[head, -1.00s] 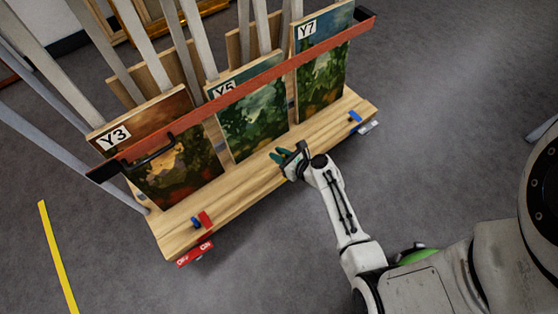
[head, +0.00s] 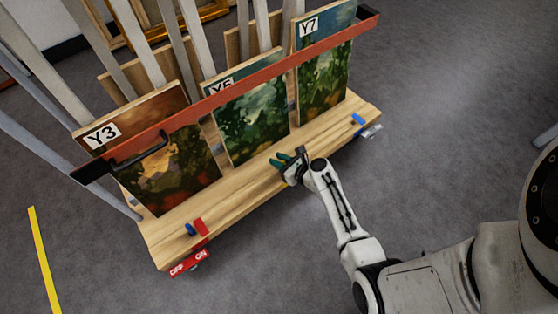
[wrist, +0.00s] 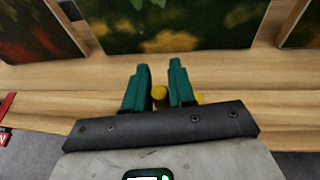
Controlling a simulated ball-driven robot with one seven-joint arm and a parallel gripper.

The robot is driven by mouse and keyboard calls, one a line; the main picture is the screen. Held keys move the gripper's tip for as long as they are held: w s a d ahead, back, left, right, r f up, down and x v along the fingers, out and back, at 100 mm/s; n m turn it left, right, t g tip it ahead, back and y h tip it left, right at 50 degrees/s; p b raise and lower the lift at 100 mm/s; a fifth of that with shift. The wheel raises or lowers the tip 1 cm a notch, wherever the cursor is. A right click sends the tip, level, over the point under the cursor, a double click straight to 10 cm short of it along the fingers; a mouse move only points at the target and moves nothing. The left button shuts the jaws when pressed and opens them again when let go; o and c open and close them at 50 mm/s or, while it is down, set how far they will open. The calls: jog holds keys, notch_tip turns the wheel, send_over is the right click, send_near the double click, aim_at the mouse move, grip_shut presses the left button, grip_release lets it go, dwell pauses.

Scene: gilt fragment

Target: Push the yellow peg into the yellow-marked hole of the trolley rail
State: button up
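My gripper (head: 281,160) has two teal fingers and is over the front part of the trolley's wooden deck (head: 262,188), below the Y5 painting. In the wrist view my fingers (wrist: 160,66) stand a small gap apart. A round yellow piece, likely the yellow peg (wrist: 159,93), shows in that gap near the finger bases. I cannot tell whether the fingers touch it. More yellow (wrist: 198,98) shows beside the right finger, partly hidden. The trolley's red rail (head: 240,83) runs across in front of the paintings. I cannot make out a yellow-marked hole.
Blue pieces (head: 190,229) (head: 358,119) sit near both deck ends. A red OFF/ON pedal (head: 189,262) juts out at the near left corner.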

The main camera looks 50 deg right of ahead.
jog(key=o, duration=0.3)
jog(key=shift+o, duration=0.2)
jog(key=shift+s+a+r+p, duration=0.1)
jog(key=shift+s+r+p, duration=0.25)
jog(key=shift+s, duration=0.1)
jog(key=p+v, duration=0.4)
jog(key=v, duration=0.7)
jog(key=s+a+r+n+g+y, duration=0.1)
jog(key=a+r+n+g+y, duration=0.15)
jog(key=a+n, duration=0.5)
jog(key=s+a+r+n+g+y, duration=0.1)
jog(key=a+n+g+y, duration=0.25)
jog(key=n, duration=0.75)
jog(key=s+r+n+g+h, duration=0.2)
jog(key=s+r+n+g, duration=0.1)
jog(key=n, duration=0.6)
jog(key=s+r+n+g+h, duration=0.2)
jog(key=s+r+n, duration=0.3)
jog(key=r+n, duration=0.3)
jog(key=shift+a+r+n+g+h, duration=0.2)
jog(key=shift+a+n+g+h, duration=0.15)
jog(key=shift+n+g, duration=0.4)
